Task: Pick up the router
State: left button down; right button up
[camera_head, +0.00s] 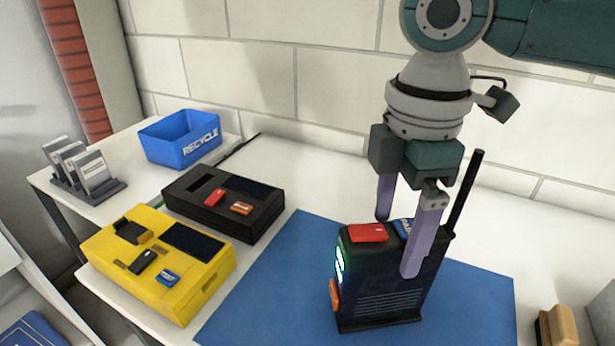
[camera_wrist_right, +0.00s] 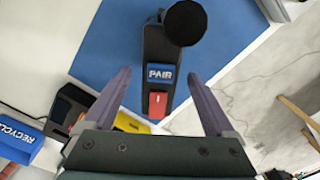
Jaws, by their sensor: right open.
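The router (camera_head: 380,285) is a dark upright box on a blue mat (camera_head: 260,290). It has a red button, a blue button, green lights on its left side and a black antenna at its right. My right gripper (camera_head: 398,248) points down over it, open, with one finger in front of the router and the other behind its top. In the right wrist view the router (camera_wrist_right: 157,82) lies between the two spread fingers (camera_wrist_right: 160,90), and its blue button reads PAIR. I see no clear contact. My left gripper is not in view.
A yellow device (camera_head: 150,280) and a black device (camera_head: 225,205) stand left of the mat. A blue recycle bin (camera_head: 180,138) and a rack of cards (camera_head: 85,175) are further left. A brown wooden object (camera_head: 556,326) is at the right. A tiled wall stands behind.

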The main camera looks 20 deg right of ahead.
jog(key=shift+f, duration=0.6)
jog(key=shift+r, duration=0.1)
grip_shut()
dwell(0.5)
